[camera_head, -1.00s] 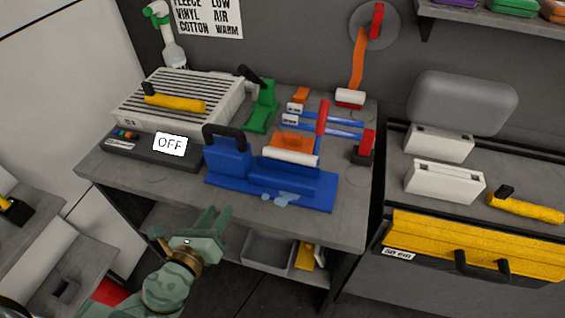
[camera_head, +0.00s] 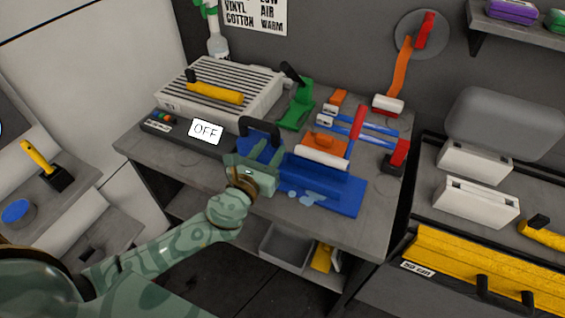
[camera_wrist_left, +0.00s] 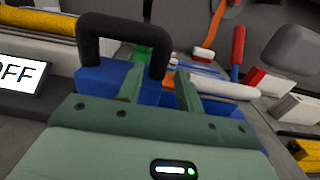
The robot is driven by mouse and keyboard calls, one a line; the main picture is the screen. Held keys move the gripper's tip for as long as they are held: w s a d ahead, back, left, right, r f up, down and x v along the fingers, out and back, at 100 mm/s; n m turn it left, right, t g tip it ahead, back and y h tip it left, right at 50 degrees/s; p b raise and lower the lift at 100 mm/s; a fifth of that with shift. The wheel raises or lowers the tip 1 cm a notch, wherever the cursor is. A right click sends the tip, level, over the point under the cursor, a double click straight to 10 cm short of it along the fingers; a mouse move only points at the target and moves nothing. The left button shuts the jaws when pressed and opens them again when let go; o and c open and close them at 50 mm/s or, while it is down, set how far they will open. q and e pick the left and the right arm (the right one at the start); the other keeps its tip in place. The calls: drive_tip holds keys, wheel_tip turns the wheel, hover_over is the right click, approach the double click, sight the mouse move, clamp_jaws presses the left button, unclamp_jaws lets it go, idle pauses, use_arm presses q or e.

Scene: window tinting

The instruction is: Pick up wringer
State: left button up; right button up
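A blue block with a black arched handle (camera_head: 262,127), apparently the wringer, stands at the left end of a blue tray (camera_head: 335,202). In the left wrist view its handle (camera_wrist_left: 122,24) rises behind the fingers, and blue body (camera_wrist_left: 98,74) shows beside and between them. My left gripper (camera_head: 254,165) is in front of the block, fingers pointing at it. In the left wrist view the left gripper (camera_wrist_left: 160,88) is open, its two fingers apart. Contact with the block cannot be told. The gripper hides the block's lower front in the head view. My right gripper is not in view.
Left of the tray are a panel reading OFF (camera_head: 205,131) and a ribbed box (camera_head: 215,92) with a yellow tool. A white roller (camera_head: 322,158) lies on the tray. Green (camera_head: 298,108), orange and red-handled tools stand behind. The bench's front left top (camera_head: 185,165) is clear.

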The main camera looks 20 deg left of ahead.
sight(274, 142)
use_arm(q)
drive_tip(key=w, duration=0.4)
drive_tip(key=shift+c, duration=0.4)
clamp_jaws()
idle(0.9)
drive_tip(key=shift+r, duration=0.15)
